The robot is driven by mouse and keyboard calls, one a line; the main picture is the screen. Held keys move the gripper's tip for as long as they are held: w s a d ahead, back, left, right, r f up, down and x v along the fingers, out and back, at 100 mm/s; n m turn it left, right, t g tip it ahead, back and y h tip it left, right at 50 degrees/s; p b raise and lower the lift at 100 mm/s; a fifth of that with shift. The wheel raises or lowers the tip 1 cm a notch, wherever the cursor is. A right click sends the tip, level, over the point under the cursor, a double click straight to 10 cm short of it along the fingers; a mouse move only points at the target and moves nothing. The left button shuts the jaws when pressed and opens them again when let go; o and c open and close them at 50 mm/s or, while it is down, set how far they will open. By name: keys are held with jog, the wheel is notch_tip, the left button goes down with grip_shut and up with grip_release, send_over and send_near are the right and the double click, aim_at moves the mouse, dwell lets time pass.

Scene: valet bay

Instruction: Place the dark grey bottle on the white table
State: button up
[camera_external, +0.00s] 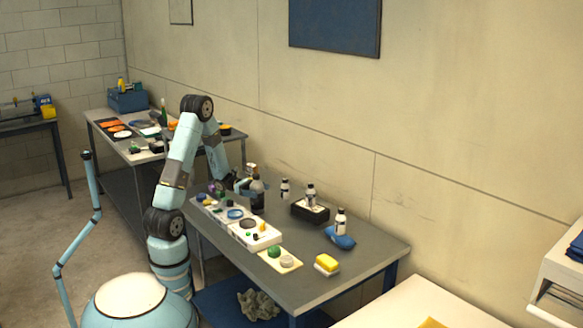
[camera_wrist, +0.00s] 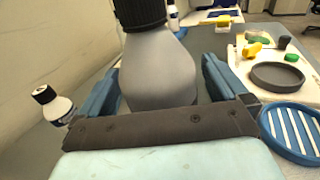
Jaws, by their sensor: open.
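The dark grey bottle (camera_external: 257,197) with a black cap stands on the grey table (camera_external: 345,268), near the wall side of the trays. It also fills the middle of the wrist view (camera_wrist: 158,68), upright between my fingers. My gripper (camera_external: 243,186) is open around the bottle; in the wrist view its blue fingers (camera_wrist: 165,88) stand on either side with visible gaps. The bottle's lower part is hidden behind my gripper's palm in the wrist view. A white table (camera_external: 405,305) shows at the bottom right of the external view.
White trays (camera_external: 262,240) with small items lie in front of the bottle. Small white bottles (camera_external: 285,189), a black box (camera_external: 299,211) and a blue cloth (camera_external: 341,241) are on the same grey table. A yellow item (camera_external: 432,323) lies on the white table; its visible remainder is bare.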

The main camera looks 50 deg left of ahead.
jog(key=v, duration=1.1)
jog(key=shift+d, duration=0.1)
jog(key=w+d+r, duration=0.1)
jog(key=d+r, duration=0.3)
jog(key=w+d+r, duration=0.1)
jog(key=d+r, duration=0.1)
jog(key=shift+w+d+r, duration=0.15)
jog(key=shift+w+d, duration=0.15)
jog(key=shift+w, duration=0.1)
jog(key=shift+f, duration=3.2)
jog(key=shift+w+d+f, duration=0.1)
jog(key=shift+w+d, duration=0.05)
jog(key=shift+d, duration=0.1)
jog(key=x, duration=0.4)
jog(key=shift+w+d, duration=0.1)
jog(key=shift+d, duration=0.15)
